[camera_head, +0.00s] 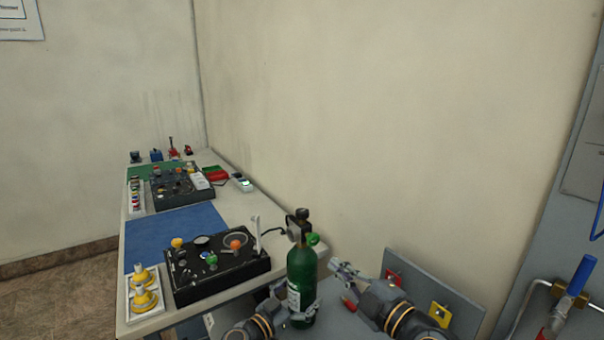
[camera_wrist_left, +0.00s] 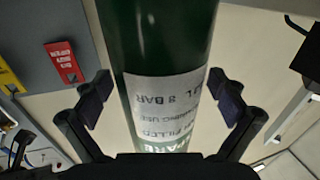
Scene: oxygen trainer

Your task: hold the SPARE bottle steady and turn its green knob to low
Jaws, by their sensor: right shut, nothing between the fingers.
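The green SPARE bottle (camera_head: 301,282) stands upright at the lower middle of the head view. Its green knob (camera_head: 313,239) is at the right of the valve on top. My left gripper (camera_head: 303,313) is around the lower part of the bottle. In the left wrist view its fingers (camera_wrist_left: 163,100) are apart on both sides of the bottle (camera_wrist_left: 160,45), with small gaps showing. The white label (camera_wrist_left: 165,105) appears upside down there. My right gripper (camera_head: 346,270) is shut and empty, right of the bottle and below knob height.
A black panel (camera_head: 222,283) with coloured knobs is left of the bottle on the long table. A blue mat (camera_head: 175,232) and a second panel (camera_head: 180,190) are farther back. The wall is close behind. A red tag (camera_head: 393,277) and a yellow tag (camera_head: 439,314) are at right.

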